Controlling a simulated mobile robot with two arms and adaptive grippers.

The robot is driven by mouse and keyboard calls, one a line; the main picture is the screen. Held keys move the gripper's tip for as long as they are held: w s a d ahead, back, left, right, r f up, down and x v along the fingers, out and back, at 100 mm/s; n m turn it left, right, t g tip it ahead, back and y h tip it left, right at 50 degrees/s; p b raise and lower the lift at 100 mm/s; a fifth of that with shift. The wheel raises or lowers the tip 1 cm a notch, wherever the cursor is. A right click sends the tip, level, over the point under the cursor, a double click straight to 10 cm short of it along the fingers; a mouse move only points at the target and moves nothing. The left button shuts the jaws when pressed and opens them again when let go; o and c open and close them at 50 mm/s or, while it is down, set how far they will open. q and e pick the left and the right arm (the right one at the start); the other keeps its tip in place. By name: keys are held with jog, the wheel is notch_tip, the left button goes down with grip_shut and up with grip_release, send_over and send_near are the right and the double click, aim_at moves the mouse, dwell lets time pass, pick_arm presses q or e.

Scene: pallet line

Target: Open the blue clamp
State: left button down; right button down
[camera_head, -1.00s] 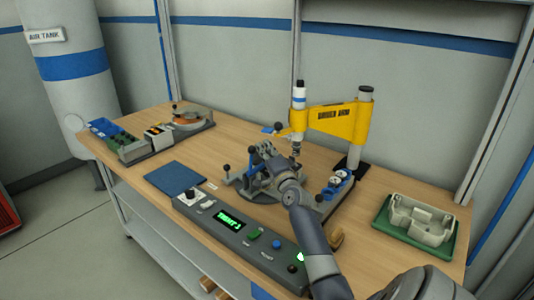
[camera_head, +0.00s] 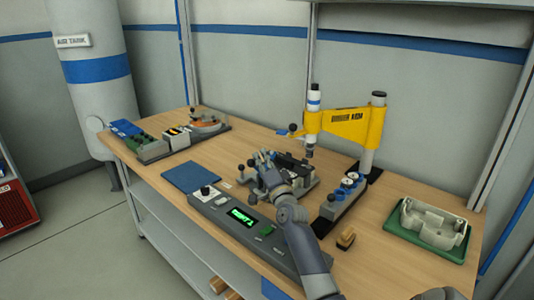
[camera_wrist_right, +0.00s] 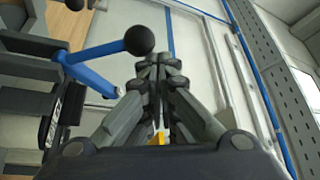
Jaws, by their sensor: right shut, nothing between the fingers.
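The blue clamp lever (camera_wrist_right: 95,75) shows in the right wrist view with a black ball knob (camera_wrist_right: 138,40) at its end, left of my fingers. The clamp fixture (camera_head: 303,186) is a grey base with dark parts on the bench in the head view, partly hidden by my right arm. My right gripper (camera_head: 268,170) is over the fixture's left part. In the wrist view its fingers (camera_wrist_right: 158,65) are together and empty, close beside the knob; I cannot tell whether they touch it.
A yellow arm with a driver (camera_head: 345,122) stands behind the fixture. A grey console (camera_head: 225,222) with a green display is in front. A blue mat (camera_head: 190,177) lies left; a green tray (camera_head: 398,228) with a pale housing lies right. A small dark rack (camera_head: 340,205) stands beside the fixture.

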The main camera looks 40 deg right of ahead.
aim_at(252, 161)
jog(key=a+f, duration=0.2)
jog(key=a, duration=0.1)
jog(key=shift+s, duration=0.15)
jog(key=shift+s+a+f, duration=0.15)
jog(key=shift+a+f, duration=0.95)
jog(key=shift+f, duration=0.25)
